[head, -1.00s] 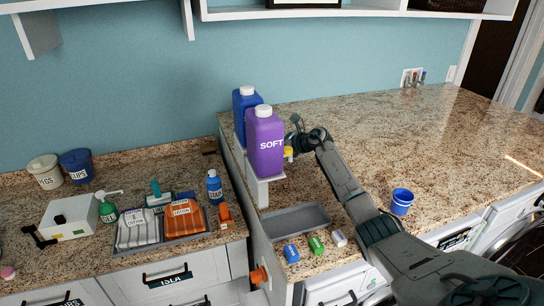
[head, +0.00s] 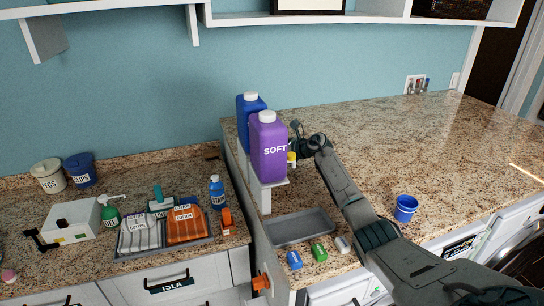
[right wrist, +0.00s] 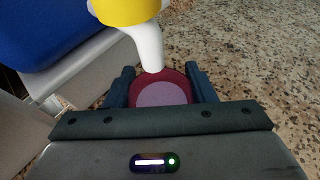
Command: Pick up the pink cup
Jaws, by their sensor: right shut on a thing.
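The pink cup (right wrist: 163,98) shows in the right wrist view, its dark pink rim around a pale purple inside. My right gripper (right wrist: 160,90) is shut on it, with one dark finger on each side. A white spout (right wrist: 148,45) with a yellow collar (right wrist: 125,10) hangs over the cup's far rim. In the head view my right gripper (head: 304,143) is beside the purple SOFT bottle (head: 269,150), and the cup is hidden there. My left gripper is not in view.
A blue bottle (head: 250,105) stands behind the purple one on a white stand (head: 265,190). The counter's right part is clear.

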